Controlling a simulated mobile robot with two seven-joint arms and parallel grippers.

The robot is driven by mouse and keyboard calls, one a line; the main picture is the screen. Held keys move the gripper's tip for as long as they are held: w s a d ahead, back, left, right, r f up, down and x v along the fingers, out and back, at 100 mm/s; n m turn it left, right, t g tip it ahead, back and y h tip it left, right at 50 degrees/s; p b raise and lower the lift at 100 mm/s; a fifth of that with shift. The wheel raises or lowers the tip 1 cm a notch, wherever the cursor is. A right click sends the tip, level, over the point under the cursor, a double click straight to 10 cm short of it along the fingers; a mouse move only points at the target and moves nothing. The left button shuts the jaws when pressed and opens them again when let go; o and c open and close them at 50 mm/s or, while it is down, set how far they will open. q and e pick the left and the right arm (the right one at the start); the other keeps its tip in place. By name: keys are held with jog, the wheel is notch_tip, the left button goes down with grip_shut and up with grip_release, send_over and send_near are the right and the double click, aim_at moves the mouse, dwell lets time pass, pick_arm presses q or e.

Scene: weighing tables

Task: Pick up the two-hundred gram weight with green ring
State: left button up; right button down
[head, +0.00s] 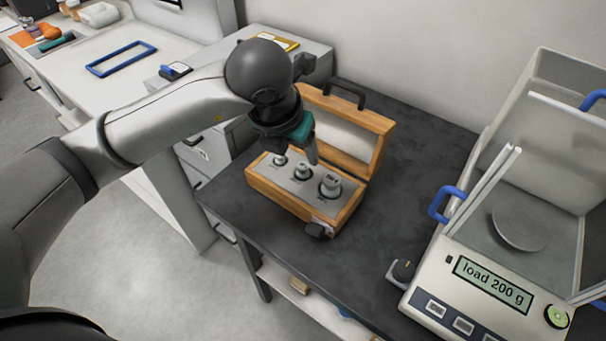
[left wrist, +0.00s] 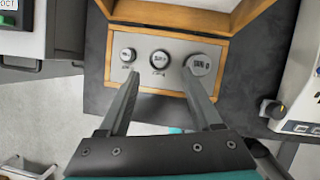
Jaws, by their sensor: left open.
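An open wooden case (head: 292,207) on the dark table holds three grey metal weights in a row. The smallest weight (head: 280,160) is at the left, the middle weight (head: 302,173) in the centre and the largest weight (head: 330,186) at the right. In the left wrist view, the middle weight (left wrist: 160,59) shows between the fingers, and the largest weight (left wrist: 200,64) is by the right fingertip. No green ring can be made out, and the labels are too small to read surely. My left gripper (head: 310,150) is open and empty above the case. My right gripper is not in view.
A balance (head: 470,276) with blue-handled glass doors and a display reading "load 200 g" stands at the right. The case's raised lid (head: 350,125) is behind the weights.

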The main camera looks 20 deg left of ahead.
aim_at(302, 167)
pick_arm(q)
jog(key=shift+b+x, duration=0.35)
jog(key=shift+x, duration=3.15)
jog(key=shift+c, duration=0.4)
grip_shut()
